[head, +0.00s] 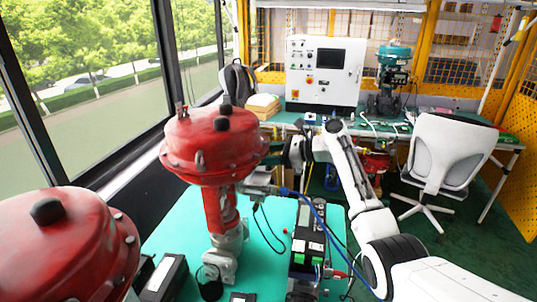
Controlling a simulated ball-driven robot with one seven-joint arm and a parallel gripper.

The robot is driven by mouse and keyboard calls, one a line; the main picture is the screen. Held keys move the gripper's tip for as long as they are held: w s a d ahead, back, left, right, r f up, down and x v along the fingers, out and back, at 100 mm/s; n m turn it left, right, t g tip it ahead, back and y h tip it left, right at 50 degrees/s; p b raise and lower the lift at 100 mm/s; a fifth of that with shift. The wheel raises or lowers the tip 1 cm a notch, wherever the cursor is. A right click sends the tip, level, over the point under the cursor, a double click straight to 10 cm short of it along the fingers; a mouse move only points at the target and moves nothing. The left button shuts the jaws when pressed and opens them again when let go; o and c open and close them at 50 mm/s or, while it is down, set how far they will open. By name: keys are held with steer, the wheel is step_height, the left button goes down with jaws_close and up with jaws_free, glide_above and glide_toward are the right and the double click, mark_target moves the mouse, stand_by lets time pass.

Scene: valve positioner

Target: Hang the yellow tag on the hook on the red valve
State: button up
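A red valve (215,145) with a domed top stands upright on the teal table, its red and grey stem below. A second red valve (60,245) is at the lower left, cut off by the frame edge. My white arm reaches in from the lower right and bends down behind the middle valve's right side. My gripper (274,160) is close to the right edge of that valve's dome; its fingers are too small and partly hidden to tell open from shut. I cannot make out the yellow tag or the hook.
The teal table (175,235) has black boxes (165,278) at front left and a dark device with cables (308,240) at right. Behind are a bench with a white control cabinet (325,72), a teal valve (392,75) and a white chair (447,155).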

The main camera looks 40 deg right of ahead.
steer(key=shift+f, duration=0.1)
steer(key=o, duration=1.1)
steer(key=shift+c, duration=0.2)
steer(key=shift+s+d, duration=0.1)
steer(key=b+v, duration=0.2)
steer(key=v, duration=0.8)
steer(key=shift+s, duration=0.3)
steer(key=shift+d, duration=0.15)
